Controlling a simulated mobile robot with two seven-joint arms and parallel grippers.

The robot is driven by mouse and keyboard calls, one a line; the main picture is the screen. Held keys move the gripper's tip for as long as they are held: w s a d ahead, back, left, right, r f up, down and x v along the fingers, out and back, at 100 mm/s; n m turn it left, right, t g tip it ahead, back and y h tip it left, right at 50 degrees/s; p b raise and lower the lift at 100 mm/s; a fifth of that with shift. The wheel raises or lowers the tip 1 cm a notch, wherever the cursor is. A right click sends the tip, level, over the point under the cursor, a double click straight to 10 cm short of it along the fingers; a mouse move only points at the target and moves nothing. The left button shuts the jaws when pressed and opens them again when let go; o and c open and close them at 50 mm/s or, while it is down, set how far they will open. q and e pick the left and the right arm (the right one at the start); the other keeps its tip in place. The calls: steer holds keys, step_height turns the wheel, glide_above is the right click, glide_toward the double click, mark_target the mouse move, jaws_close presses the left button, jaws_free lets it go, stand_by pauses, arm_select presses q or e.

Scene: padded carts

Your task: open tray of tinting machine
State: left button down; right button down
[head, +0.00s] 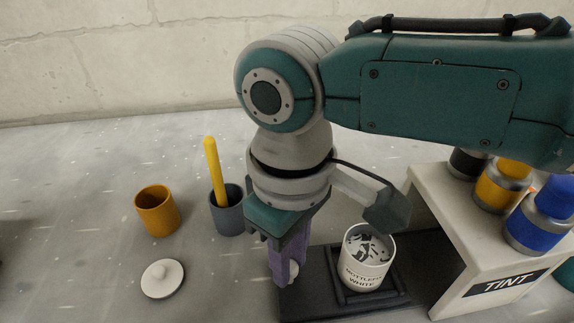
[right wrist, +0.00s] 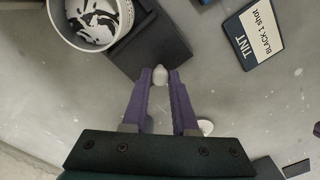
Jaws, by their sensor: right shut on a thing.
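The tinting machine (head: 468,240) is a cream stand labelled TINT, at the right of the head view. Its dark tray (head: 330,306) lies low at the stand's left side, and a white can (head: 358,278) stands on it. The tray (right wrist: 140,42) and can (right wrist: 66,30) also show in the right wrist view. My right gripper (head: 290,276) points down at the tray's left end. In the right wrist view its purple fingers (right wrist: 162,80) are shut on a small pale knob (right wrist: 159,73) at the tray's edge. My left gripper is not in view.
Several colorant canisters, including a yellow one (head: 500,188) and a blue one (head: 542,220), sit on the stand. An orange cup (head: 157,210), a grey cup (head: 226,214) with a yellow stick, and a white lid (head: 162,279) are to the left. A card (right wrist: 255,32) reads "BLACK 1 shot".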

steer(key=shift+d, duration=0.1)
steer(key=c, duration=0.7)
jaws_free()
step_height(320, 180, up, 10)
steer(key=shift+p, duration=1.15)
